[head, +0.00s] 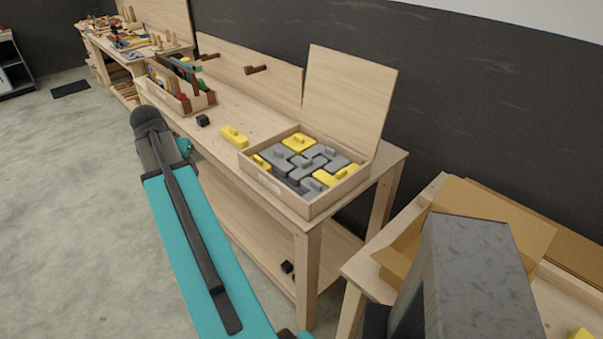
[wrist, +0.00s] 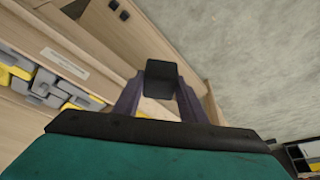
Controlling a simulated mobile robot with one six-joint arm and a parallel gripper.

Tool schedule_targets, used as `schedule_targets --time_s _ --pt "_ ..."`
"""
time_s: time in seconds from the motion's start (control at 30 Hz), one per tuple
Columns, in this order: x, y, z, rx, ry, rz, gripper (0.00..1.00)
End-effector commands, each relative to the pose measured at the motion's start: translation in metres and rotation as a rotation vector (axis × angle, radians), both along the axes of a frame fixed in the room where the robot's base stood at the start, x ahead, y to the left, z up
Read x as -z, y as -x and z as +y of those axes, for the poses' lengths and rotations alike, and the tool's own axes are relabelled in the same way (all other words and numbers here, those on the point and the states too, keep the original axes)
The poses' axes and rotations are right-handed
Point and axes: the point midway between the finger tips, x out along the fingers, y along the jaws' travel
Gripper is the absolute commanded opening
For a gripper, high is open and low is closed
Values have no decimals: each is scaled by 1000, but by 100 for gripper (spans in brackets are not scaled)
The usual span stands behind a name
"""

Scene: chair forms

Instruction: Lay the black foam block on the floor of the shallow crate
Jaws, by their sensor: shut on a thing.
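In the wrist view, my gripper (wrist: 157,97) has its two purple fingers shut on a small black block (wrist: 160,72), probably the foam block. Concrete floor and the bench's wooden edge show behind it. A shallow wooden crate (head: 302,206) stands on the bench in the head view, fitted with several grey and yellow pieces. Its labelled wall also shows at the left of the wrist view (wrist: 40,45). The held block is outside the crate, to one side of that wall.
A toolbox (head: 207,100) stands farther along. Another dark block (head: 287,267) lies on the lower shelf. An open cardboard box (head: 480,222) is at right.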

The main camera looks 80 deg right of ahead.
Motion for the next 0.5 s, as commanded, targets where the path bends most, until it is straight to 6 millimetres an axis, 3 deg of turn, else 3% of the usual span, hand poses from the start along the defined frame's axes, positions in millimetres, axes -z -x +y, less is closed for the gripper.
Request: schedule_targets --time_s 0.5 --pt "-2 98 -92 338 1 1 14"
